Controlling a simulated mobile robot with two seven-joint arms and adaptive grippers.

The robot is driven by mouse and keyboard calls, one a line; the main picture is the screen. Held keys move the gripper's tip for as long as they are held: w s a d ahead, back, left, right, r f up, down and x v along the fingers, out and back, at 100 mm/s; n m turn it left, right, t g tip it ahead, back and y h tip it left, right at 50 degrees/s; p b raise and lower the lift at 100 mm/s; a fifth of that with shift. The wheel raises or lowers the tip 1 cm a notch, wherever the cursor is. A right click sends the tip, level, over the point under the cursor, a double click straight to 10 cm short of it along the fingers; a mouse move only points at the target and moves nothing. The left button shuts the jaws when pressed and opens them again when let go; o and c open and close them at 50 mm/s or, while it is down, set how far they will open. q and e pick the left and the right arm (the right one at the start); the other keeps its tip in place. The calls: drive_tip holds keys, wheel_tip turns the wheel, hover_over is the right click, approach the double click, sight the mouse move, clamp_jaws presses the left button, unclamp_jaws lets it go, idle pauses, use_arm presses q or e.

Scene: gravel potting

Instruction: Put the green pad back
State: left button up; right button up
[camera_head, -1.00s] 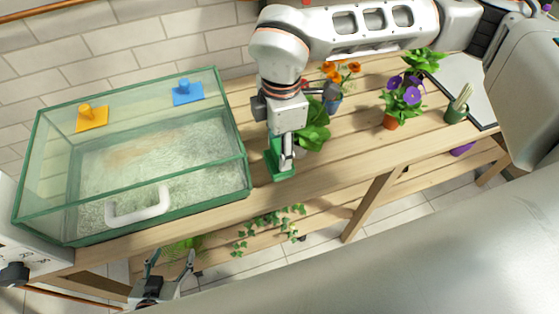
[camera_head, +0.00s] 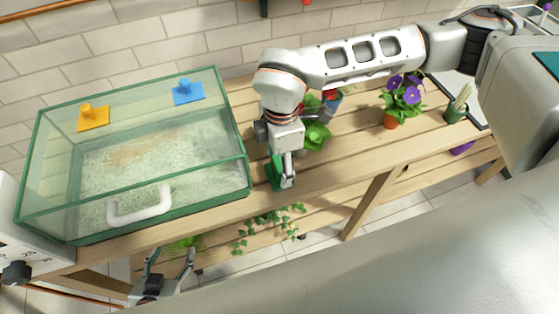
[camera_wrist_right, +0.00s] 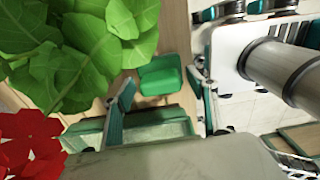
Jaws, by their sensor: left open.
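The green pad (camera_head: 276,187) shows at the tip of my right gripper (camera_head: 286,178), near the front edge of the wooden table, just right of the glass tank. In the right wrist view the pad (camera_wrist_right: 160,76) lies between the two fingertips of my right gripper (camera_wrist_right: 160,80). The fingers stand apart with narrow gaps showing beside the pad; I cannot tell whether they touch or hold it. My left gripper (camera_head: 170,266) is open and empty, low in front of the table, below the tank.
The glass tank (camera_head: 240,145) with gravel fills the table's left part. An orange pad (camera_head: 94,118) and a blue pad (camera_head: 188,93) with knobs are at its back. Leafy potted plants (camera_wrist_right: 85,50) stand close behind my right gripper.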

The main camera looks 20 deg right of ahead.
wheel_tip(320, 180, up, 12)
drive_tip(key=b, duration=0.1)
idle(0.6)
drive_tip(key=shift+s+d, duration=0.1)
idle(0.3)
